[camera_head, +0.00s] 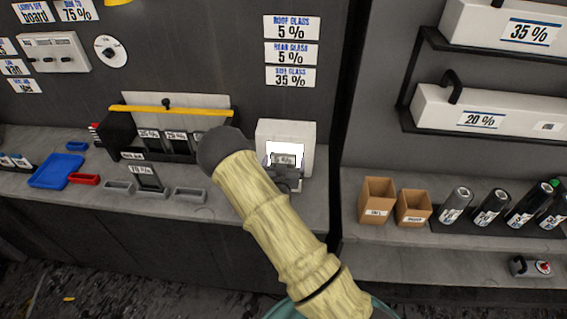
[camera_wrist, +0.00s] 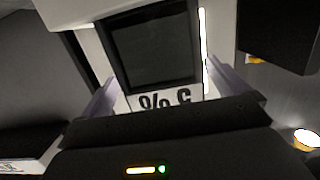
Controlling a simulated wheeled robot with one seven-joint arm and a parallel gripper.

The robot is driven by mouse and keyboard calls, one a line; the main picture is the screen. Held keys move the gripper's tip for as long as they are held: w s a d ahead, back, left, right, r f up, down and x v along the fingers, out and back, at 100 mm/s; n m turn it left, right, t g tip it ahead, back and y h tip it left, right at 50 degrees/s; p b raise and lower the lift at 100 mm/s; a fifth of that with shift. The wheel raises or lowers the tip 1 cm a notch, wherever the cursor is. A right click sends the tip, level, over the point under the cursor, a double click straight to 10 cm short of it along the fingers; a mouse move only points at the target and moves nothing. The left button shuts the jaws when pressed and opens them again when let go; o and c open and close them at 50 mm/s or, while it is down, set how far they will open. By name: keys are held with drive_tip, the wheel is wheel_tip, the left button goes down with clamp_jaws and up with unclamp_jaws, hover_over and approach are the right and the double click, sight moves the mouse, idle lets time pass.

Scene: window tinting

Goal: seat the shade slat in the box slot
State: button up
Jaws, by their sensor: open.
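A dark shade slat with a white "5 %" label (camera_head: 284,160) stands against the lit face of a white box (camera_head: 302,133) on the counter. In the wrist view the slat's dark pane (camera_wrist: 155,48) fills the centre, with its label upside down below it. My gripper (camera_head: 287,180) is at the slat's lower end. Its two fingers (camera_wrist: 162,95) are apart, one on either side of the label; I cannot tell whether they touch it. The black slotted box (camera_head: 122,132) stands to the left with several labelled slats in it. My arm hides its right end.
A yellow bar (camera_head: 170,111) lies across the top of the slotted box. Another labelled slat (camera_head: 147,178) and small grey trays (camera_head: 190,194) are in front of it. A blue tray (camera_head: 57,171) is farther left. Cardboard boxes (camera_head: 377,201) and dark cylinders (camera_head: 490,207) stand on the right-hand counter.

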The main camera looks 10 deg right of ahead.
drive_tip(key=shift+r, duration=0.15)
drive_tip(key=b+v, duration=0.3)
drive_tip(key=v, duration=0.9)
idle(0.3)
drive_tip(key=s+d+r+n+g+y, duration=0.1)
drive_tip(key=s+d+r+g+y, duration=0.1)
drive_tip(key=s+r+g, duration=0.3)
drive_tip(key=s+d+r+n+g+y, duration=0.1)
drive_tip(key=s+r+g, duration=0.4)
drive_tip(key=s, duration=0.8)
drive_tip(key=n+g+y, duration=0.1)
drive_tip(key=g+y, duration=0.1)
drive_tip(key=shift+d+n+g, duration=0.3)
drive_tip(key=shift+d+g, duration=0.1)
